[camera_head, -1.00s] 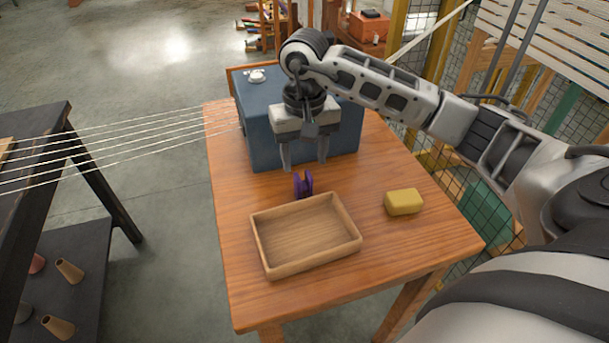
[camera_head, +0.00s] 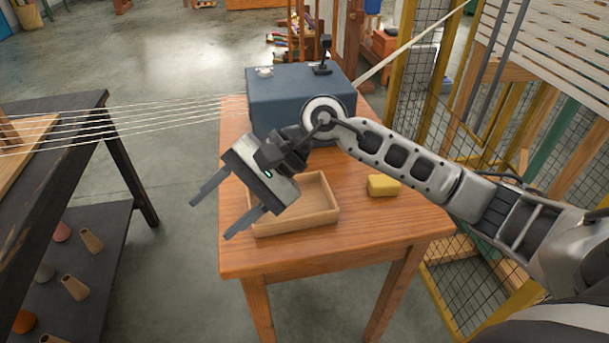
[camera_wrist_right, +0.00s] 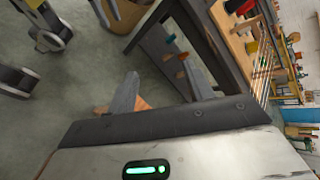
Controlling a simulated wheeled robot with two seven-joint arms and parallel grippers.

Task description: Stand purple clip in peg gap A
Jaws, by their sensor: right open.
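My right gripper (camera_head: 210,220) is open, with nothing between its fingers. In the head view it is tilted, with its fingers pointing down and left past the left edge of the wooden table (camera_head: 345,246). The two spread, empty fingers also show in the right wrist view (camera_wrist_right: 158,66). The purple clip is not visible in either current view; my wrist and forearm cover the area behind the tray. A wooden board (camera_head: 28,145) with a peg-like upright lies on the dark table at the left edge. I cannot make out gap A.
A shallow wooden tray (camera_head: 322,216) and a yellow block (camera_head: 383,185) are on the wooden table. A blue box (camera_head: 283,97) stands at its back. Pale strands (camera_head: 180,116) stretch from the box to the dark table (camera_head: 85,110).

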